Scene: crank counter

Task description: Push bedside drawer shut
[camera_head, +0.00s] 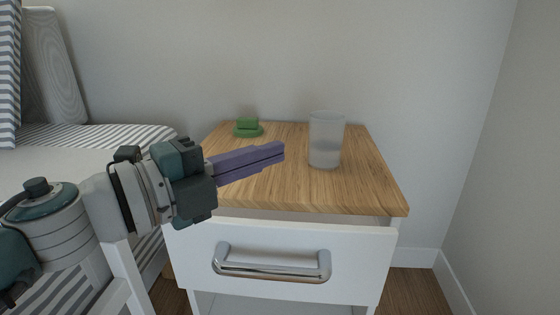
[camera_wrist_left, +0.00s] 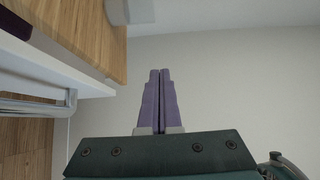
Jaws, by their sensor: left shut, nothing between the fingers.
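The bedside drawer (camera_head: 290,285) has a white front and a silver bar handle (camera_head: 272,268). It stands slightly out from under the wooden top of the nightstand, with a narrow gap showing above its front. The drawer front and handle (camera_wrist_left: 35,104) also show at the left of the left wrist view. My left gripper (camera_head: 278,151) has purple fingers, shut and empty. In the head view it appears above the wooden top, higher than the handle. Its closed fingers also show in the left wrist view (camera_wrist_left: 160,75), apart from the drawer front. My right gripper is not in view.
A frosted glass (camera_head: 326,140) stands on the wooden top (camera_head: 365,185), right of my left fingertips. A small green object (camera_head: 247,128) lies at the back left of the top. A bed (camera_head: 90,137) is at the left. Walls close the back and right.

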